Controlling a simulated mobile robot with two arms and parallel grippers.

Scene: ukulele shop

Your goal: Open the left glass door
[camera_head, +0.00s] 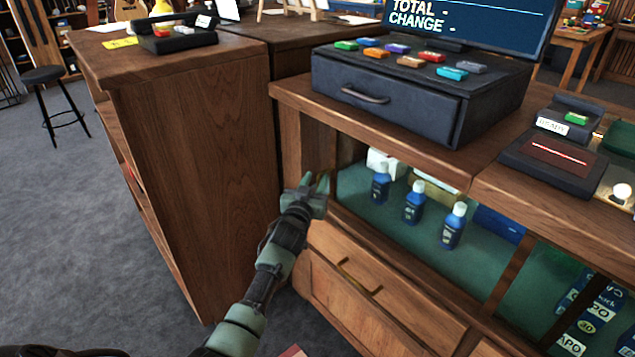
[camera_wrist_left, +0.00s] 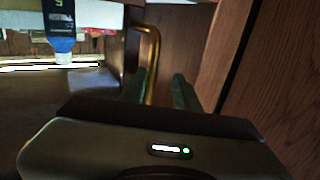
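The left glass door (camera_head: 400,250) is in the front of the counter, above a wooden drawer. Blue bottles show through it. It looks closed in the head view. My left gripper (camera_head: 314,190) is at the left end of this door, beside its wooden edge. In the left wrist view, the two fingers of my left gripper (camera_wrist_left: 161,90) stand apart. A brass handle (camera_wrist_left: 154,45) reaches down between them, close to the left finger; contact is not clear. The fingers partly hide the handle in the head view. My right gripper is not in view.
A wooden drawer with a brass pull (camera_head: 358,280) lies below the door. A tall wooden cabinet side (camera_head: 200,160) stands left of my gripper. A black cash drawer (camera_head: 390,95) sits on the counter above. Open carpet (camera_head: 70,230) lies at the left.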

